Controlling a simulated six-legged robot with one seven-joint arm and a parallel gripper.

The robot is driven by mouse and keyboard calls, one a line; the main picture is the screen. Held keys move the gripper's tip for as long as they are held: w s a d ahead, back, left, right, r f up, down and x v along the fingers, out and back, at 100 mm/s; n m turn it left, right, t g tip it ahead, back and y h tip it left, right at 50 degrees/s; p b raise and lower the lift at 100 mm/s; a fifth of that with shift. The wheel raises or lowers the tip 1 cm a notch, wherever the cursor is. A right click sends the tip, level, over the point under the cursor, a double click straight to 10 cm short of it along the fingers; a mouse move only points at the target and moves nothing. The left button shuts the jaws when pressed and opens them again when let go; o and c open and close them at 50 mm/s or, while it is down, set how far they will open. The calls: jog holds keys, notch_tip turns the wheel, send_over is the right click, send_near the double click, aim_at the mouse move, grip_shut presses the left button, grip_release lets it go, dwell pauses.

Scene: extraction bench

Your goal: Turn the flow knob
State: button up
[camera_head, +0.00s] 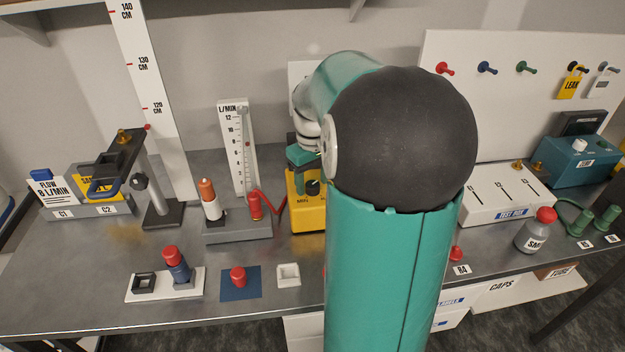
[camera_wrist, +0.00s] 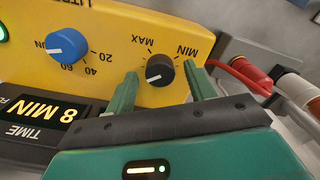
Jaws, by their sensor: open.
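The black knob (camera_wrist: 159,71) sits on a yellow pump panel (camera_wrist: 205,48) with MIN and MAX marks, seen upside down in the wrist view. Its white pointer line points to the lower left there. My gripper (camera_wrist: 162,69) is open, with one green finger on each side of the knob; I cannot tell whether they touch it. In the head view the yellow pump (camera_head: 308,214) shows the black knob (camera_head: 313,188) on its face, and my arm covers the pump's right side. A flow meter scale (camera_head: 238,140) marked L/MIN stands left of the pump.
A blue knob (camera_wrist: 68,46) with numbers and a display (camera_wrist: 40,115) reading 8 MIN are beside the black knob. A red connector (camera_wrist: 250,75) is close to the right finger. A card (camera_head: 50,190) at the left reads FLOW 8 L/MIN.

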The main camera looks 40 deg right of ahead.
aim_at(312, 184)
jog(key=shift+f, duration=0.2)
jog(key=shift+c, duration=0.4)
jog(key=c, duration=0.9)
jog(key=shift+m, duration=0.7)
jog(key=o, duration=1)
notch_tip(312, 184, up, 14)
jog(key=shift+f, duration=0.1)
